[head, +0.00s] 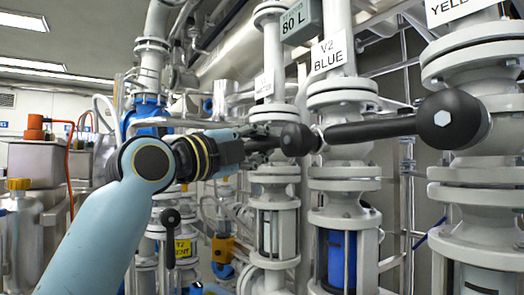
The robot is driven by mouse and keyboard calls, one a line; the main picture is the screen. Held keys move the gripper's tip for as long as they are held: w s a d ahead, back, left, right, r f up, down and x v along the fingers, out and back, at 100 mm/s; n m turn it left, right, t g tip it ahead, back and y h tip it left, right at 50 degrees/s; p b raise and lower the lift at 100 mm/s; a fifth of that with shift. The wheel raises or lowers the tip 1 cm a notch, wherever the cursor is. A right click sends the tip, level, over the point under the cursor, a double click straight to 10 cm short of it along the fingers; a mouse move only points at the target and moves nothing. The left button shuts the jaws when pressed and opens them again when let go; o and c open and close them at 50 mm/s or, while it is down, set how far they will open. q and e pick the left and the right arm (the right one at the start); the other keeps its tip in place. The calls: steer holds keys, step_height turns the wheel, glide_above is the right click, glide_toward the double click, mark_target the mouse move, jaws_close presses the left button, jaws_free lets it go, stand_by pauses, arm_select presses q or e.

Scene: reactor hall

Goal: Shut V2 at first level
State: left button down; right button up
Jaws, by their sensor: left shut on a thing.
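The V2 valve (340,150) is a pale grey flanged body on a vertical pipe, under a white label reading V2 BLUE (328,55). Its black lever hub (298,140) sits at the left of the body, and the lever points left, roughly level. My left gripper (261,146) reaches in from the left and is shut on this lever, just left of the hub. The fingers hide most of the lever. My right gripper is out of view.
A neighbouring black lever (375,130) from the valve labelled YELLOW (460,8) points left across the V2 body, close to its hub. A pipe stands behind the gripper. Blue glass shows below V2.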

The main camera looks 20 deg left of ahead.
arm_select(q)
steer(key=shift+r, duration=0.2)
steer(key=c, duration=1.2)
jaws_free()
steer(key=shift+s, duration=0.2)
steer(key=shift+o, duration=0.3)
steer(key=shift+w+f, duration=0.1)
steer(key=shift+f, duration=0.05)
steer(key=v, duration=0.7)
steer(key=shift+s, duration=0.3)
steer(key=shift+a+f, duration=0.1)
